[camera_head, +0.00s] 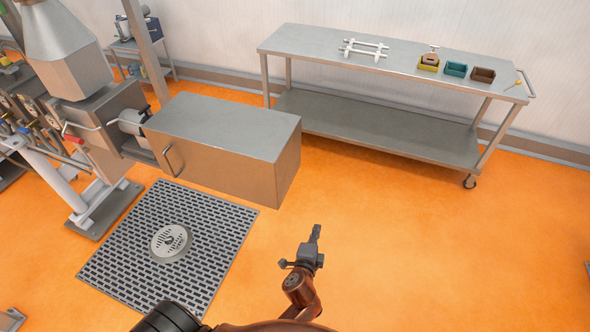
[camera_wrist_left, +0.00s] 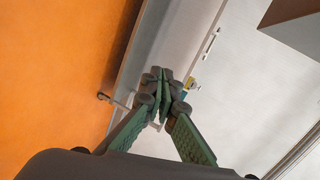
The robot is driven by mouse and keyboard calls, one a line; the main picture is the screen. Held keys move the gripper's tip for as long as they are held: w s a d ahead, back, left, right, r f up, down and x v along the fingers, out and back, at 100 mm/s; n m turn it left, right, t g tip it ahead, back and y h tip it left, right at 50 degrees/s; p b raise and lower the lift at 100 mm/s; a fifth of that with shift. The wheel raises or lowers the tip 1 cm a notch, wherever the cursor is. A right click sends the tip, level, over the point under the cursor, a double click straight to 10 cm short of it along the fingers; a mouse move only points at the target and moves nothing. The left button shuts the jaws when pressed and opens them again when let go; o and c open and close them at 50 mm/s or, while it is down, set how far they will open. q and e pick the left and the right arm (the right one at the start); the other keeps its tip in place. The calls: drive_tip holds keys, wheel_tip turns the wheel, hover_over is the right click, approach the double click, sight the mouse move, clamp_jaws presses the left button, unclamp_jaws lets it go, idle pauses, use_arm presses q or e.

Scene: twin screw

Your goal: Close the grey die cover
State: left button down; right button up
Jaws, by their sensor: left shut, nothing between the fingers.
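The grey die cover (camera_head: 212,140) is a large box-shaped metal housing at the outlet end of the machine, left of centre in the head view. Its handle (camera_head: 170,160) is on the front face near the left end. My left gripper (camera_head: 317,230) is shut and empty, below and to the right of the cover, clearly apart from it. In the left wrist view my left gripper (camera_wrist_left: 165,76) has its fingers together with nothing between them. A grey box corner (camera_wrist_left: 298,28) shows at the top right there, probably the cover. My right gripper is not visible.
A steel cart (camera_head: 375,65) stands against the wall, holding a white rod frame (camera_head: 364,48) and small yellow (camera_head: 429,64), teal (camera_head: 456,69) and brown (camera_head: 482,75) bins. A floor grate (camera_head: 125,245) lies below the cover. The orange floor right of the cover is clear.

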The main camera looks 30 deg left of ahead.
use_arm(q)
drive_tip(key=s+a+r+t+y, duration=0.1)
drive_tip(key=s+a+r+y, duration=0.1)
drive_tip(key=r, duration=0.9)
drive_tip(key=s+a+r+t+y, duration=0.1)
drive_tip(key=a+r+y, duration=0.1)
drive_tip(key=r, duration=0.8)
hover_over(294, 169)
drive_tip(key=s+d, duration=0.4)
drive_tip(key=shift+s+a+r+n+p, duration=0.1)
drive_tip(key=shift+a+n+p, duration=0.3)
drive_tip(key=shift+p, duration=0.05)
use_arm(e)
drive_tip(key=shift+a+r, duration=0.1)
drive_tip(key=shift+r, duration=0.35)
